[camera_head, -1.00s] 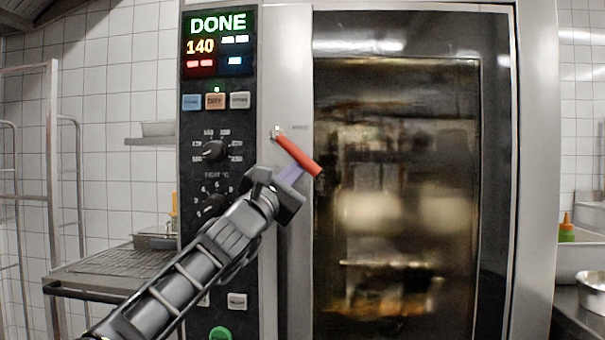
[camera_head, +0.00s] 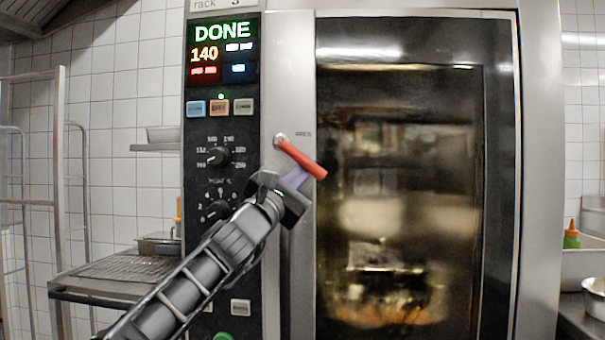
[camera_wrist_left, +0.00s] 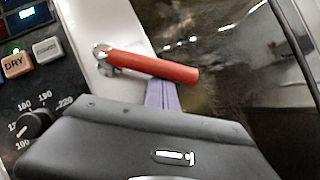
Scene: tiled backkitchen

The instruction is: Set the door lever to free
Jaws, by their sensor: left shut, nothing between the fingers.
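The door lever (camera_head: 303,160) is a red handle on a round metal pivot at the left edge of the oven door. It slants down to the right from the pivot. My left gripper (camera_head: 298,178) is shut and empty, with its purple fingers just below the lever, close to its middle. In the left wrist view the red lever (camera_wrist_left: 152,66) crosses just above the fingertips (camera_wrist_left: 172,84). I cannot tell if they touch it. The small label beside the pivot is too blurred to read. My right gripper is in neither view.
The oven's control panel (camera_head: 221,125) shows DONE and 140, with buttons and knobs left of the lever. The dark glass door (camera_head: 400,200) fills the right. A wire-topped side table (camera_head: 120,270) and a metal rack (camera_head: 60,180) stand at the left.

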